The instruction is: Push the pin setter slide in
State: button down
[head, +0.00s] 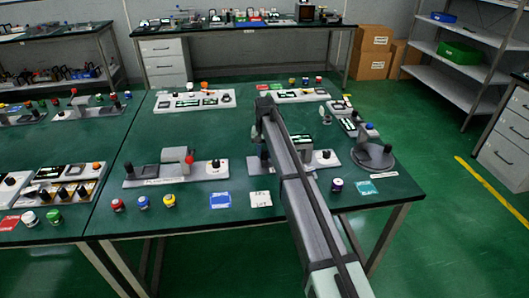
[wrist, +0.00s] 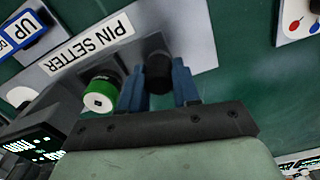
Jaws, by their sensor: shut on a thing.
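The pin setter panel (wrist: 195,25) is a grey plate with a white "PIN SETTER" label (wrist: 92,43), seen tilted in the wrist view. A dark block with a black knob (wrist: 158,70) stands on it, taken to be the slide's handle. My gripper (wrist: 158,88) has its two blue fingers on either side of this knob and is shut on it. The knob's far side and the slide's track are hidden. In the head view my arm covers much of the area around the gripper, and the hold cannot be made out there.
A green-and-white knob (wrist: 99,93) stands close beside the left finger. A blue "UP" sign (wrist: 35,33) lies at the upper left. In the head view, a round dark base (head: 372,160) stands right of my arm, and several coloured knobs stand along the table's front.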

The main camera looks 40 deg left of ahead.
jog(key=shift+w+d, duration=1.65)
jog(key=shift+w, duration=0.05)
jog(key=c, duration=0.8)
grip_release()
jog(key=shift+r, duration=0.1)
jog(key=shift+r, duration=0.2)
notch_tip(320, 180, up, 13)
jog(key=shift+r, duration=0.15)
